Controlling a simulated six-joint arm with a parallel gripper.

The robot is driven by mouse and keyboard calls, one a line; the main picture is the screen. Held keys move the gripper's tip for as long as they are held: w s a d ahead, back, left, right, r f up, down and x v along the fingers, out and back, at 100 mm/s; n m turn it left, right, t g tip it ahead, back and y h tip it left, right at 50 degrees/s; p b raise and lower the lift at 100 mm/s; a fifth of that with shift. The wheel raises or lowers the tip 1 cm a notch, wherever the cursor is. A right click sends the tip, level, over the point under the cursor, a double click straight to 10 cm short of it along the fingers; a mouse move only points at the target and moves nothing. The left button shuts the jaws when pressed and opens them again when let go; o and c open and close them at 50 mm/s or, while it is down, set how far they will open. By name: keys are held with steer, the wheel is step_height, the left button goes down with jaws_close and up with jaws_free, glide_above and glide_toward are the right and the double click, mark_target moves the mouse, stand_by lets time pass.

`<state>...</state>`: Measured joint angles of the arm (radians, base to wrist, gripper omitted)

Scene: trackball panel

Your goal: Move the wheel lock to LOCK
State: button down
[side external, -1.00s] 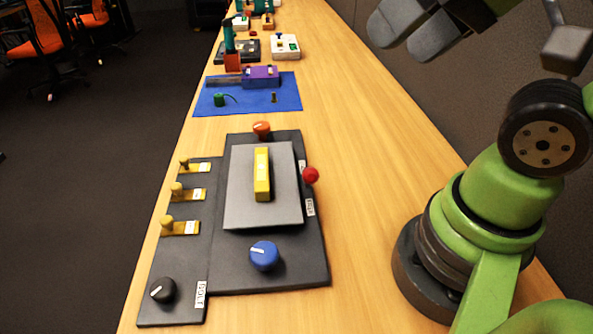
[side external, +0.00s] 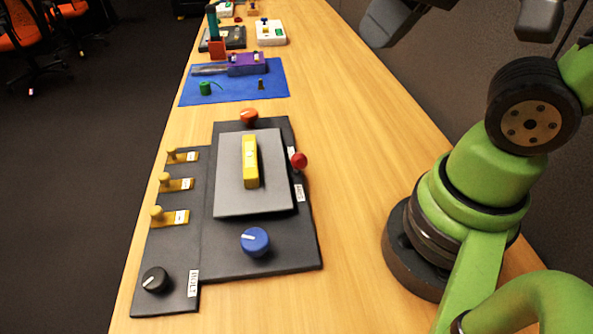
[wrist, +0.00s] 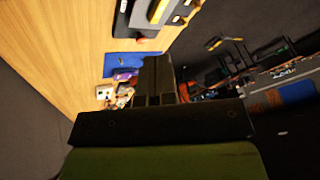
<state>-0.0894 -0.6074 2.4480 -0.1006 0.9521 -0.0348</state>
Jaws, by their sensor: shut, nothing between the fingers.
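A dark panel (side external: 222,262) lies on the wooden table in the side view. A red ball knob (side external: 299,160) stands at its right edge, between two small white labels too small to read clearly. I cannot tell for certain which control is the wheel lock. The panel also bears a yellow bar (side external: 250,162) on a grey plate, a blue knob (side external: 255,241), an orange knob (side external: 249,116), a black knob (side external: 156,280) and yellow levers (side external: 163,179). My gripper (wrist: 155,75) shows in the wrist view, shut and empty, apart from the panel. Its fingertips are not clear in the side view.
Behind the panel lie a blue mat (side external: 225,94) with a purple block (side external: 247,64) and a green item (side external: 206,88), and farther back a white box (side external: 270,33). The table strip right of the panel is clear. A dark wall stands at the right.

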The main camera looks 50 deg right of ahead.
step_height(320, 180, down, 5)
steer(key=w+a+n+g+h, duration=0.2)
steer(key=n+g+h, duration=0.1)
steer(key=n+g, duration=0.25)
steer(key=n+t+h, duration=0.6)
steer(key=n+h, duration=0.5)
steer(key=n, duration=0.7)
glide_toward(298, 165)
steer(key=s+a, duration=0.1)
steer(key=a, duration=0.1)
steer(key=shift+s+a+f+n+t, duration=0.1)
steer(key=shift+s+a+n+t, duration=0.15)
steer(key=shift+s+n, duration=0.1)
steer(key=shift+w, duration=0.1)
steer(key=x, duration=1)
steer(key=shift+f, duration=0.1)
